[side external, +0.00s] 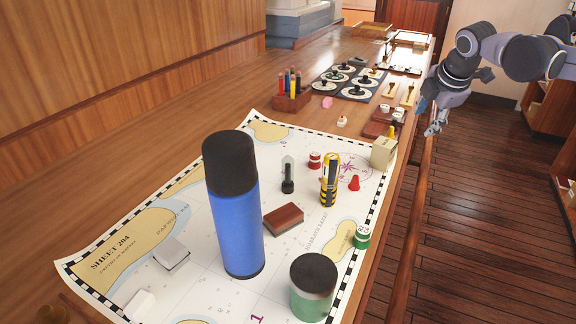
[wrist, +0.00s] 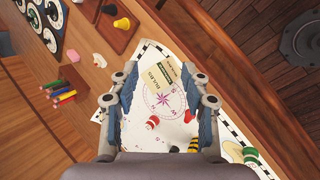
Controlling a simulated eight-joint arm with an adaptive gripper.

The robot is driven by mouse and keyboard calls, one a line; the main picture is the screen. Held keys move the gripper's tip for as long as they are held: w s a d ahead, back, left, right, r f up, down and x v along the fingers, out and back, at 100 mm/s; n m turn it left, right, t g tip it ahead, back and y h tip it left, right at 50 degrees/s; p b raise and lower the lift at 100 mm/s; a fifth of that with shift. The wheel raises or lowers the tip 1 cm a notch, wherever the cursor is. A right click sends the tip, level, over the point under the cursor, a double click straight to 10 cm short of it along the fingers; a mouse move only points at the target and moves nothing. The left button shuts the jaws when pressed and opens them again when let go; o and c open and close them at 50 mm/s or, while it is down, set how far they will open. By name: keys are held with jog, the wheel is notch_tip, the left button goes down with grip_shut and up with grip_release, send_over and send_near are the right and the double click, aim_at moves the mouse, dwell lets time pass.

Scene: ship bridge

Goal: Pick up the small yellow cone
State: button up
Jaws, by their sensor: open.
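The small yellow cone (wrist: 121,23) stands on a brown wooden board (wrist: 104,36) at the top left of the wrist view, with a black piece close beside it. In the side external view a small yellow shape (side external: 391,132), seemingly the same cone, shows at the near edge of the board (side external: 376,129). My gripper (side external: 436,124) is open and empty, to the right of the board and apart from the cone. In the wrist view my gripper's fingers (wrist: 158,70) frame the chart and a cream box; the cone lies outside them, up and left.
The cream box (side external: 383,153) stands close to the board. A red cone (side external: 354,184), a yellow-black torch (side external: 330,180) and a tall blue flask (side external: 234,210) stand on the chart (side external: 190,285). A pencil holder (side external: 291,100) is behind. A wooden rail (side external: 412,215) edges the counter.

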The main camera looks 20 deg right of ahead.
aim_at(392, 128)
jog(key=w+d+f+n, duration=0.1)
jog(key=w+f+n, duration=0.1)
jog(key=w, duration=0.3)
jog(key=w+d+f+n+h, duration=0.1)
jog(key=w+f+n, duration=0.2)
jog(key=w+n, duration=0.2)
jog(key=w+d+f+n+g, duration=0.1)
jog(key=w+f+n, duration=0.2)
jog(key=w, duration=0.3)
jog(key=shift+d+n+h, duration=0.15)
jog(key=shift+n+h, duration=0.15)
jog(key=shift+h, duration=0.1)
jog(key=shift+x, duration=3.05)
jog(key=shift+s+d, duration=0.15)
jog(key=shift+d, duration=0.05)
grip_shut()
